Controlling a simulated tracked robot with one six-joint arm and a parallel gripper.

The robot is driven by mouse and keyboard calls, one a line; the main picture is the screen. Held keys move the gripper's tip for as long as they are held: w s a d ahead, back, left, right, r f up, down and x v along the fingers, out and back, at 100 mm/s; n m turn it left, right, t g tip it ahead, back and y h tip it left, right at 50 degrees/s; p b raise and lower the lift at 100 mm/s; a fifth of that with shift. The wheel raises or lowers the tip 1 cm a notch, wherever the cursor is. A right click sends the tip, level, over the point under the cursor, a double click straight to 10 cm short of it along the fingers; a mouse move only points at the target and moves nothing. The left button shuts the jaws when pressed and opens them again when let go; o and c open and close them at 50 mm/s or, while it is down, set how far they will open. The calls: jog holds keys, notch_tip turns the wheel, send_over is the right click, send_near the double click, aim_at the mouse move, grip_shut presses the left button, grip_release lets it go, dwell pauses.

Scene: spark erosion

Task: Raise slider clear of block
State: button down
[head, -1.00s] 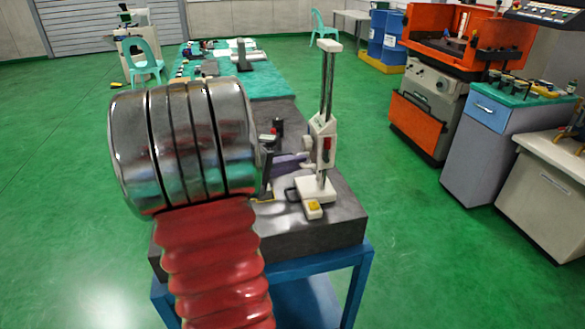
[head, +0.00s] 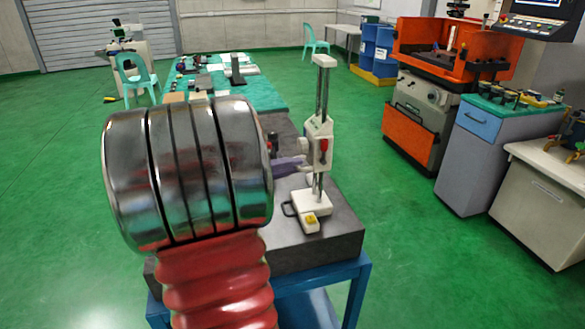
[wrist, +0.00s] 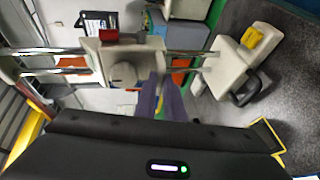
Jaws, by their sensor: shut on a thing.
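The slider (head: 319,145) is a white housing with a red part, on the upright column of a height gauge with a white base (head: 312,203). In the wrist view the slider (wrist: 120,60) shows a round knob, and a clear stretch of rods separates it from the base (wrist: 232,65). My gripper (head: 298,162) has purple fingers, shut on the slider's near side; they also show in the wrist view (wrist: 160,95). The exact contact is partly hidden. The gauge stands upright on a dark grey slab (head: 335,240). I cannot clearly make out a separate block.
The slab rests on a blue stand (head: 362,290). A dark object (head: 273,143) sits behind my fingers. A teal-covered table (head: 262,95) with several items lies beyond. An orange machine (head: 410,130) and a grey cabinet (head: 470,160) stand at right. Green floor is open at left.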

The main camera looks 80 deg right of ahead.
jog(key=c, duration=1.8)
grip_release()
jog(key=shift+c, duration=0.2)
jog(key=shift+w+a, duration=0.1)
jog(key=shift+w, duration=0.05)
jog(key=v, duration=1.3)
jog(key=shift+a, duration=0.3)
jog(key=shift+w, duration=0.1)
